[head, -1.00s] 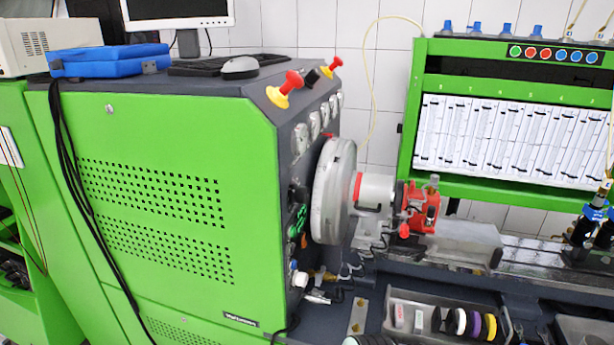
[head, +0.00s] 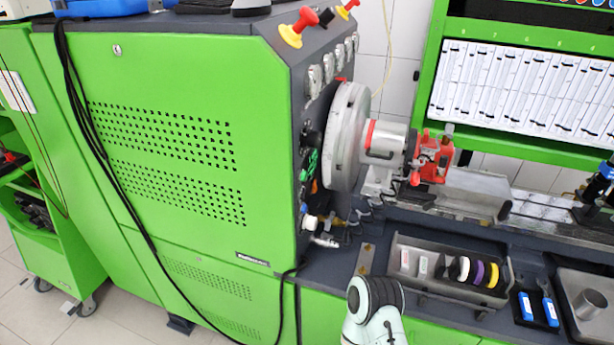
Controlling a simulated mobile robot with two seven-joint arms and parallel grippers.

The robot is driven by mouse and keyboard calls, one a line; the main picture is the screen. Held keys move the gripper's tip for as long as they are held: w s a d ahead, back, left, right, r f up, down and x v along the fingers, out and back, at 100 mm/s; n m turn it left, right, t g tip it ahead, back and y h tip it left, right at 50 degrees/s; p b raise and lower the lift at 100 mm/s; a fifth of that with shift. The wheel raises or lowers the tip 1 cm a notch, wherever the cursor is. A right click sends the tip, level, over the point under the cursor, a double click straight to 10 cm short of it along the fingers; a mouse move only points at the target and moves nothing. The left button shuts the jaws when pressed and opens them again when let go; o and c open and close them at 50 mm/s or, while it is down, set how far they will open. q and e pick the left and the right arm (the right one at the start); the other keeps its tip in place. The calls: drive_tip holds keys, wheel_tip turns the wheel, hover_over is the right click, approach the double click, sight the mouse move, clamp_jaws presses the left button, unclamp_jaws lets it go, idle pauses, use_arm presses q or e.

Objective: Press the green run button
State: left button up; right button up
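The green run button is not clearly seen in the head view. The row of coloured round buttons on the green rack (head: 437,60) is cut off by the top edge, with only slivers showing. A small green part (head: 309,164) sits on the dark side panel of the green cabinet (head: 190,90), beside the large grey disc (head: 348,135); I cannot tell if it is a button. A white and dark grey link of my own arm rises at the bottom middle. Neither gripper shows.
The disc joins a red pump (head: 431,160) on the bench. In front lies a grey tray (head: 435,283) with coloured rings. Blue-handled tools (head: 526,306) and another tray (head: 580,322) are at right. Red and yellow knobs (head: 291,34) stick out on the cabinet's top edge.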

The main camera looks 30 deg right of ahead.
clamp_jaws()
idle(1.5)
